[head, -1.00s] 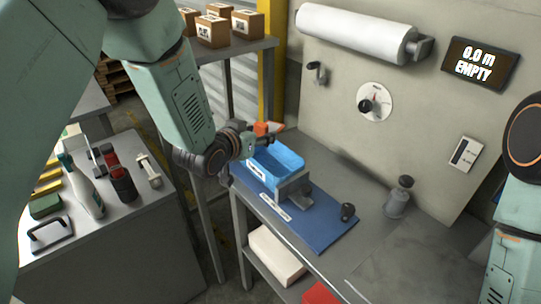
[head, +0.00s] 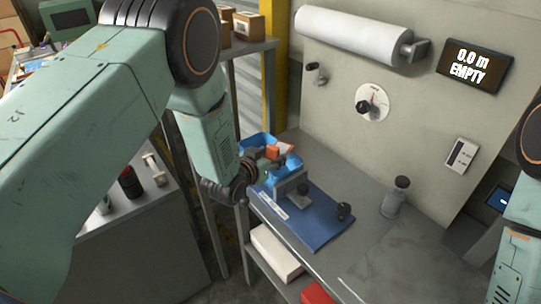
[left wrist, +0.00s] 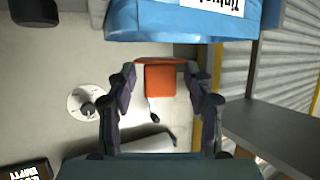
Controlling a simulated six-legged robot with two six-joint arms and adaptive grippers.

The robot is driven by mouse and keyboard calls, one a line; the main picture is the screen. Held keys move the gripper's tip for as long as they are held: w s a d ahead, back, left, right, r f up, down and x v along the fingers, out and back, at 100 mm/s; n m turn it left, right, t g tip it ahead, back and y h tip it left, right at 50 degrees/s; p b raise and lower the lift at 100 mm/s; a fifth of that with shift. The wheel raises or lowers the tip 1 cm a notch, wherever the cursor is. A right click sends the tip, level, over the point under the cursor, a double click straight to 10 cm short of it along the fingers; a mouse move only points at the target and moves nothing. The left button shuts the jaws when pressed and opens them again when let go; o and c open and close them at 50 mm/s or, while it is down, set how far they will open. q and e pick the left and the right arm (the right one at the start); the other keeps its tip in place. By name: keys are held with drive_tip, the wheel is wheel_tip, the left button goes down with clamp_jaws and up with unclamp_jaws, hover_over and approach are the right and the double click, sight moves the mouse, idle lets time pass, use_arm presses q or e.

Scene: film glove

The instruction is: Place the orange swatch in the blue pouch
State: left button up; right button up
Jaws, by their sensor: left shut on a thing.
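The orange swatch (head: 272,152) is held in my left gripper (head: 268,160). In the left wrist view the swatch (left wrist: 160,79) lies between the two dark fingers (left wrist: 160,85). The blue pouch (head: 257,141) is at the bench's left end, partly hidden by my left gripper and the swatch. In the left wrist view the pouch (left wrist: 150,22) with its white label fills the top, apart from the swatch in the picture. I cannot tell the height between them. My right gripper is out of view; only my right arm shows at the right edge.
A grey canister (head: 396,197) stands to the right. The wall panel carries a white roll (head: 350,36), a dial (head: 371,102) and a display (head: 474,65). The bench's right part is clear.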

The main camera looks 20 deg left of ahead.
use_arm(q)
drive_tip(key=shift+w+a+f, duration=0.15)
drive_tip(key=shift+a+f, duration=0.05)
drive_tip(key=shift+a, duration=0.2)
drive_tip(key=shift+w+a+f, duration=0.1)
drive_tip(key=shift+a+f, duration=0.1)
drive_tip(key=shift+a, duration=0.2)
drive_tip(key=shift+s+d+f+b, duration=0.2)
drive_tip(key=shift+d+b, duration=0.2)
drive_tip(key=shift+d, duration=0.25)
drive_tip(key=shift+w+a+f, duration=0.15)
drive_tip(key=shift+a+f, duration=0.2)
drive_tip(key=shift+a, duration=0.1)
drive_tip(key=o, duration=0.8)
drive_tip(key=shift+a, duration=0.1)
drive_tip(key=shift+o, duration=1)
drive_tip(key=shift+d+r, duration=0.2)
drive_tip(key=shift+d, duration=0.25)
drive_tip(key=shift+a+r+p, duration=0.3)
drive_tip(key=shift+a, duration=0.1)
drive_tip(key=shift+r, duration=0.35)
drive_tip(key=v, duration=1.2)
drive_tip(key=shift+d+b, duration=0.25)
drive_tip(key=shift+b, duration=0.05)
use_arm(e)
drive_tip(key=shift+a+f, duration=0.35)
